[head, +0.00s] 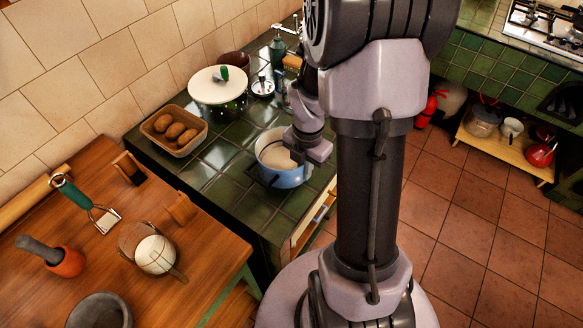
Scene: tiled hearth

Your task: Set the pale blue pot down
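The pale blue pot (283,180) is upright at the green tiled counter (225,195), near its front right edge, with pale contents inside and a dark handle on its near left side. My gripper (306,158) is at the pot's right rim and overlaps it in the picture. The fingertips are largely hidden, so I cannot tell whether they are closed on the pot. I also cannot tell whether the pot's base touches the tiles or is slightly above them.
A basket of potatoes (174,133) and a lidded pot (218,92) stand behind and left. A green bottle (278,52) is at the back. Tiles left of the pot are clear.

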